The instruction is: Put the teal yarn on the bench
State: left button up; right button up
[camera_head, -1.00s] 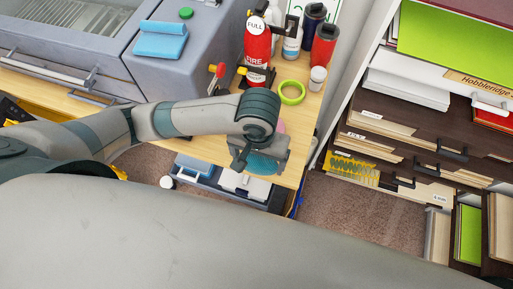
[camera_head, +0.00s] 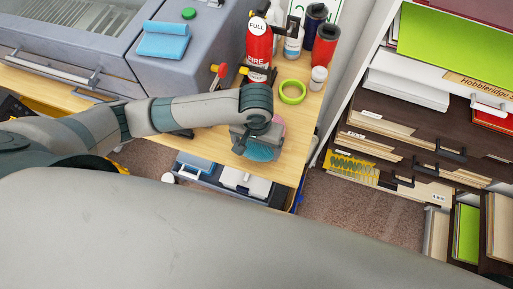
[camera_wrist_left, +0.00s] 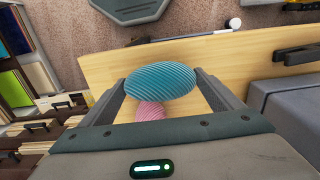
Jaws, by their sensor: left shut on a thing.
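The teal yarn (camera_head: 262,151) is an oval ball held in my left gripper (camera_head: 258,145), over the front right part of the wooden bench (camera_head: 210,146). In the left wrist view the teal yarn (camera_wrist_left: 162,81) sits between the two fingers, and the bench top (camera_wrist_left: 115,67) is behind it. I cannot tell whether the yarn touches the bench. A pink ball (camera_wrist_left: 151,114) shows just beside the teal yarn and is partly hidden by it. My right gripper is not in view.
A green tape ring (camera_head: 292,92), a red fire extinguisher (camera_head: 258,45) and a white-lidded small jar (camera_head: 318,76) stand behind the gripper. A grey machine (camera_head: 185,50) fills the bench's left. Shelves with folders (camera_head: 400,150) stand right, past a strip of carpet.

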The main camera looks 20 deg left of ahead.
aim_at(257, 146)
pick_arm(q)
jog(key=shift+f, duration=0.95)
jog(key=o, duration=0.9)
jog(key=shift+f, duration=0.1)
jog(key=shift+o, duration=0.2)
jog(key=shift+r, duration=0.7)
notch_tip(257, 146, up, 10)
jog(key=shift+f+b, duration=0.2)
jog(key=shift+b, duration=0.7)
jog(key=shift+r, duration=0.65)
